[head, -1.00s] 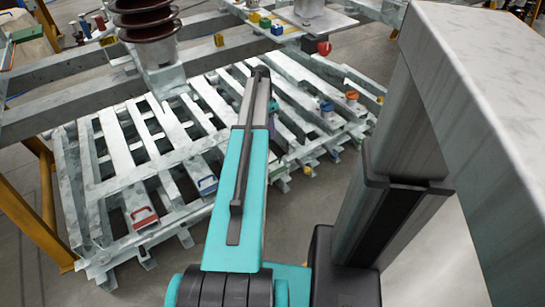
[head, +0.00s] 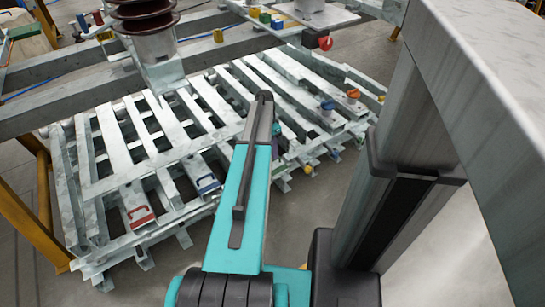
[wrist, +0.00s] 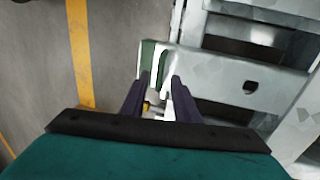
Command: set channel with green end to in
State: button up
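In the wrist view a dark green end piece (wrist: 147,54) with a pale inner face sits at the edge of the grey metal frame. It lies just beyond my gripper (wrist: 160,78), whose two dark fingers are apart, with the piece ahead of and partly between the tips. I cannot tell whether they touch it. A small yellow part shows lower down between the fingers. In the head view my arm hides most of my gripper, and I cannot make out the green end clearly. The slatted rack of grey channels (head: 150,185) lies around and below my arm.
Other channels have a red end (head: 142,217), a blue end (head: 207,184), another blue end (head: 327,106) and an orange end (head: 352,94). A large grey beam (head: 70,109) crosses the upper left. Open floor shows below the rack; a yellow floor stripe (wrist: 79,55) lies left.

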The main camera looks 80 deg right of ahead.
jog(key=shift+s+a+f, duration=0.1)
jog(key=shift+f, duration=0.55)
jog(key=shift+s+a+f, duration=0.1)
jog(key=shift+f, duration=0.5)
grip_shut()
